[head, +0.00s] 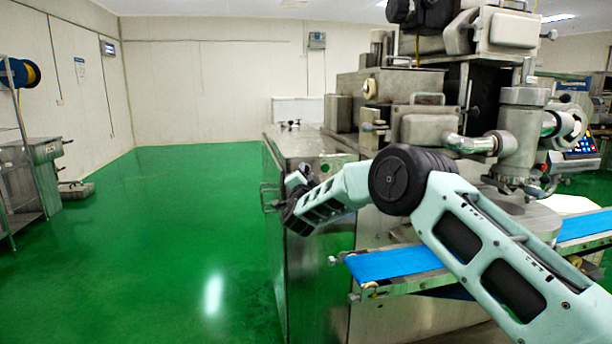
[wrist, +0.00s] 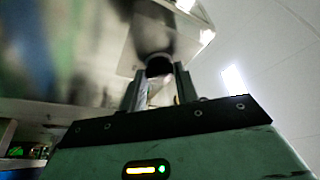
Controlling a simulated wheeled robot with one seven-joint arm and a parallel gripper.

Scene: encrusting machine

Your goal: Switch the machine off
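The machine (head: 415,122) is a large steel unit with a cabinet, standing at the centre right in the head view. My gripper is at the cabinet's left side in the head view, where its fingers are hard to make out. In the wrist view my gripper (wrist: 160,80) has its two fingers apart. A dark, round-ended part (wrist: 158,64), blurred, shows between or just beyond the fingertips; I cannot tell whether they touch it or whether it is the switch. A blurred pale metal surface lies behind it.
A blue conveyor belt (head: 395,263) sticks out from the machine's front, below my arm. A control panel with a screen (head: 582,146) is at the right. A steel unit (head: 45,160) stands far left. The green floor (head: 165,240) left of the cabinet is clear.

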